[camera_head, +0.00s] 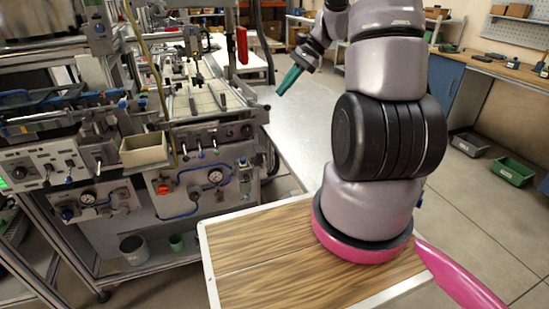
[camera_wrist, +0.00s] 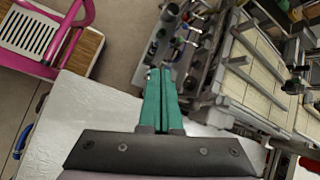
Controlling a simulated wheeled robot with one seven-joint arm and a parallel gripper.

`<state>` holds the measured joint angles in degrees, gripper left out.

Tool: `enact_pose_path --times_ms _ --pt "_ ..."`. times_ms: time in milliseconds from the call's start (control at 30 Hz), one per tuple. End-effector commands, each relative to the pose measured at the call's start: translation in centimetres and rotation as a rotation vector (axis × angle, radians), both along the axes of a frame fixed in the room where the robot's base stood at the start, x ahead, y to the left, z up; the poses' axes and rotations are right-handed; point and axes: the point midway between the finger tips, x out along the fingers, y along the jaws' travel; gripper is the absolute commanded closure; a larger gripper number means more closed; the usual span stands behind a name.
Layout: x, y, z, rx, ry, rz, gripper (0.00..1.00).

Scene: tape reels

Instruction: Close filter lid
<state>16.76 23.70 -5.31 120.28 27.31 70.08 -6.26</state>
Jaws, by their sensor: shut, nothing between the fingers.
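My gripper (camera_head: 278,92) has green fingers and reaches out to the left over the metal table, close to the machine's right edge in the head view. In the wrist view the two green fingers (camera_wrist: 160,72) lie side by side, pressed together and empty. The machine (camera_head: 215,140) stands left of my gripper, with a rail bed on top and gauges and knobs on its front panels. I cannot pick out a filter lid with certainty in either view.
A bare metal table (camera_head: 300,125) lies below and behind my gripper. A beige bin (camera_head: 143,150) sits on the machine's front ledge. Green bins (camera_head: 513,170) stand on the floor at right, beside a blue cabinet (camera_head: 444,80).

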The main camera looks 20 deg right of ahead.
Motion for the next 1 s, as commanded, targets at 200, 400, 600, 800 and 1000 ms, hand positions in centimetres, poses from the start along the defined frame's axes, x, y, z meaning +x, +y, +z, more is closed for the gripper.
enact_pose_path --times_ms 200,400,600,800,1000 --pt "1.9 -3.2 -9.8 0.157 0.173 -0.184 1.00" --pt "2.0 -5.2 -17.5 0.268 0.287 -0.329 1.00" --pt "1.7 -6.0 -21.2 0.318 0.334 -0.397 1.00" --pt "1.8 -4.7 -22.5 0.325 0.341 -0.403 1.00" --pt "2.1 -1.7 -24.6 0.323 0.342 -0.402 1.00"
